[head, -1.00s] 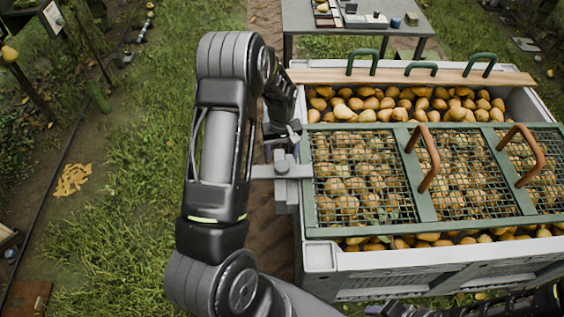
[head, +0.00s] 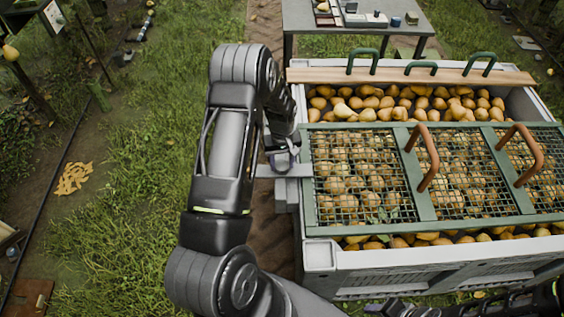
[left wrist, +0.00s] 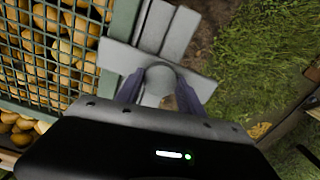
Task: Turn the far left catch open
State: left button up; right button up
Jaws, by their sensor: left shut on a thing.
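The far left catch (head: 298,171) is a light grey bar on a block at the left side of the bin, its inner end at the green mesh lid frame (head: 312,195). My left gripper (head: 281,160) is over the catch in the head view. In the left wrist view, the purple fingers of my left gripper (left wrist: 158,92) are shut on the catch's round grey knob (left wrist: 161,78). The bar lies crosswise over the block and reaches the lid edge. My right gripper (head: 385,308) shows only partly at the bottom edge, dark and unclear.
The pale grey bin (head: 420,262) is full of pears under the mesh lid, which has brown handles (head: 428,160). A wooden board (head: 400,76) with green handles lies across its far end. A table (head: 300,27) stands beyond. Grass is open on the left.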

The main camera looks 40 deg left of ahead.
pick_arm(q)
grip_shut()
dwell(0.4)
dwell(0.4)
jog(key=m+b, duration=0.3)
jog(key=shift+f, duration=0.15)
jog(key=m+b, duration=0.3)
jog(key=m, duration=0.1)
jog(key=shift+m, duration=0.3)
jog(key=m+b, duration=0.2)
jog(key=m, duration=0.3)
jog(key=shift+b, duration=0.4)
jog(key=m+b, duration=0.1)
jog(key=m, duration=0.4)
jog(key=shift+m, duration=0.3)
